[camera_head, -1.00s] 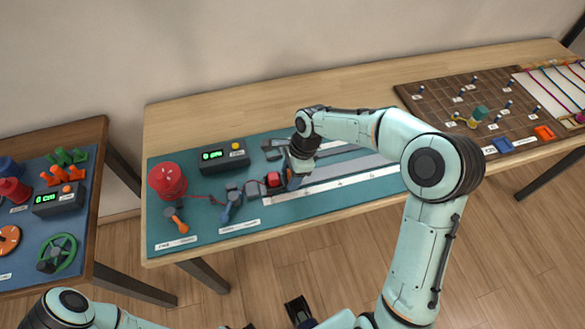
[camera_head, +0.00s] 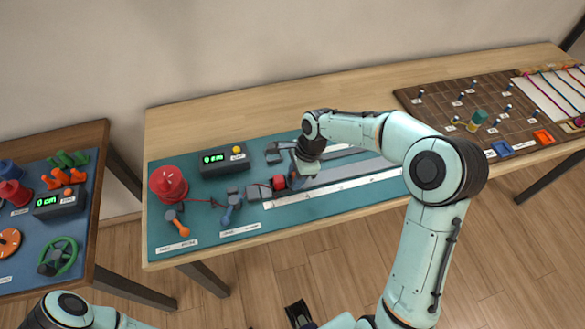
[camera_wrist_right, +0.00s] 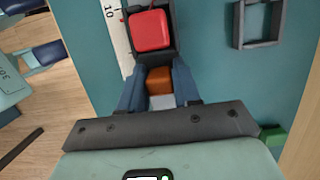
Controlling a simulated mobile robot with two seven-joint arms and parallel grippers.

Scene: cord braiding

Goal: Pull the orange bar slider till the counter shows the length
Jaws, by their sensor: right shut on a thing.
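The orange bar slider (camera_wrist_right: 159,80) shows between the blue fingers of my right gripper (camera_wrist_right: 158,73) in the right wrist view. The gripper is shut on it. A red block (camera_wrist_right: 150,30) in a dark holder sits just beyond the fingertips. In the head view my right gripper (camera_head: 299,180) is low over the rail beside the white ruler (camera_head: 335,189), and hides the bar. The red block (camera_head: 279,182) is at its left. The counter (camera_head: 224,159) has a lit green reading, too small to read surely. A dark part at the bottom may be my left gripper (camera_head: 299,313); its jaws are unclear.
A red spool (camera_head: 169,183) stands at the left of the teal mat (camera_head: 165,247), with a thin red cord running right. An orange-handled tool (camera_head: 178,224) and a blue-handled tool (camera_head: 230,212) lie in front. The rail right of my gripper looks clear.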

